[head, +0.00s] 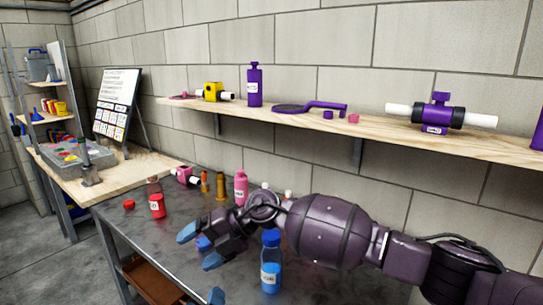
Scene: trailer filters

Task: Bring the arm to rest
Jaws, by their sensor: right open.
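My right arm comes in from the right, above the dark metal table (128,232). My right gripper (202,247) points left with its blue-tipped fingers apart, and I see nothing held between them. A small blue thing shows just behind the fingers, partly hidden. A blue bottle (270,268) stands upright in front of the wrist. Another blue tip shows at the bottom edge; it looks like part of my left gripper (216,296), the rest of which is out of frame.
A red bottle (157,205), pink bottle (240,188) and pink-and-white part (186,177) stand on the table behind the gripper. A wooden shelf (385,127) with purple and yellow parts runs along the wall. At left, a wooden bench (135,168) holds a grey bin (62,160).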

